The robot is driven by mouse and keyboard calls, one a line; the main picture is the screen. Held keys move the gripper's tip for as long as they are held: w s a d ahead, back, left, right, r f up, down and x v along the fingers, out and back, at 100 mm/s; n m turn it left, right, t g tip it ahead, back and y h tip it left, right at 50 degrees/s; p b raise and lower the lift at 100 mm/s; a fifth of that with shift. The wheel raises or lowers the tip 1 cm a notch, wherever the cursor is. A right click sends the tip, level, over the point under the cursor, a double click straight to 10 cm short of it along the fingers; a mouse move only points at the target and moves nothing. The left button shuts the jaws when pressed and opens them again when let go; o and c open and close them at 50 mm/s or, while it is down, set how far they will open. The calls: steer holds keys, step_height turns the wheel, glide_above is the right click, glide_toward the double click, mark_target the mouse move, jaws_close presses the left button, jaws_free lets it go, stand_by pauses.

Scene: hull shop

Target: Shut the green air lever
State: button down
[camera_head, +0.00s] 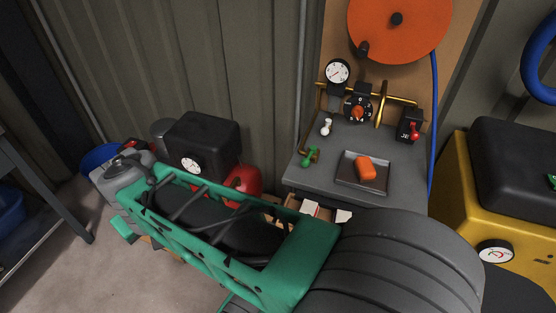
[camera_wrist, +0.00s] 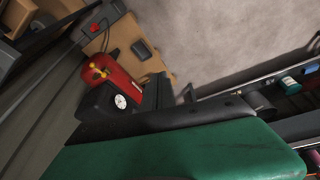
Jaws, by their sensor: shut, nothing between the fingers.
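The green air lever (camera_head: 310,157) is small and sits at the left edge of the grey bench top, in the head view. It is too small to tell clearly which way its handle is turned. My gripper (camera_head: 115,168) is at the far left end of my green arm, well to the left of the lever and apart from it. It is shut and empty, though its fingers are hard to make out. The lever cannot be made out in the wrist view.
A white lever (camera_head: 327,127) and a red lever (camera_head: 414,131) stand behind and right of the green one. A tray (camera_head: 347,183) holds an orange block (camera_head: 366,168). A red tank (camera_wrist: 122,77) and black gauge box (camera_head: 206,143) stand left of the bench.

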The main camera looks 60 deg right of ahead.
mark_target(309, 157)
steer(key=d+f+m+g+h+b, duration=0.1)
steer(key=d+f+m+h, duration=0.15)
steer(key=d, duration=0.75)
steer(key=d+f+m+g+h+b, duration=0.1)
steer(key=d+m+h+b, duration=0.15)
steer(key=d, duration=0.65)
steer(key=s+d+f+m+g, duration=0.1)
steer(key=s+d+f, duration=0.1)
steer(key=s+d, duration=0.2)
steer(key=s+d+f+m+g+h, duration=0.1)
steer(key=s+d, duration=0.3)
steer(key=d, duration=0.7)
steer(key=s+d+f+m+g, duration=0.1)
steer(key=s+d+f+m, duration=0.2)
steer(key=d, duration=0.4)
steer(key=shift+s+d+f+h, duration=0.15)
steer(key=shift+s+d+f, duration=0.1)
steer(key=shift+s, duration=0.15)
steer(key=shift+s+d+f+h, duration=0.15)
steer(key=shift+s+f, duration=0.05)
steer(key=shift+s, duration=0.2)
steer(key=shift+s+d, duration=0.25)
